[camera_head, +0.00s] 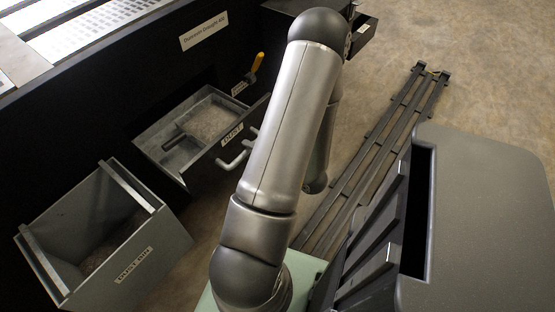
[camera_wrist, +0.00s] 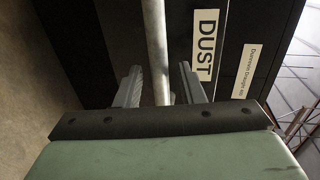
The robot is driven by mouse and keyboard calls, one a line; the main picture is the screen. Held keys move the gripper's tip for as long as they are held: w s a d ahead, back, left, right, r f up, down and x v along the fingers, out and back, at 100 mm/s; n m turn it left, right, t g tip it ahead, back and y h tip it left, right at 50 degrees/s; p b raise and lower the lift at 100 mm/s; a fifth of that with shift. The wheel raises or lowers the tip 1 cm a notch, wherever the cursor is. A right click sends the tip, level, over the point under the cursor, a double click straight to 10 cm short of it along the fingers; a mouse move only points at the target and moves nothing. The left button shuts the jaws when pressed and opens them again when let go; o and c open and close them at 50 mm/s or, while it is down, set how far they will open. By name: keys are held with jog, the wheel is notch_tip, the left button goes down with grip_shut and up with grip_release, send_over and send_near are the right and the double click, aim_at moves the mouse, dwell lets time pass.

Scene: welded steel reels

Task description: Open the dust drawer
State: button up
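The dust drawer (camera_head: 204,160) stands pulled out from the black cabinet in the head view, with grey dust inside and a label on its front. Its pale bar handle (camera_head: 234,160) shows partly, the rest hidden behind my arm. In the wrist view the handle (camera_wrist: 155,45) runs down between the two fingers of my gripper (camera_wrist: 157,88), beside the DUST label (camera_wrist: 205,45). The fingers are apart, with a gap visible on both sides of the bar. My gripper is hidden behind my arm in the head view.
An open grey dust bin (camera_head: 165,240) stands on the floor at lower left. A yellow-handled tool (camera_head: 257,63) is beyond the drawer. A smaller open drawer (camera_head: 362,32) juts out at top right. Long dark rails (camera_head: 375,145) lie on the brown floor, which is clear at upper right.

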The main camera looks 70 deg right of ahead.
jog(key=p+v, duration=0.2)
jog(key=v, duration=1.3)
jog(key=shift+s, duration=0.35)
jog(key=shift+a+r, duration=0.1)
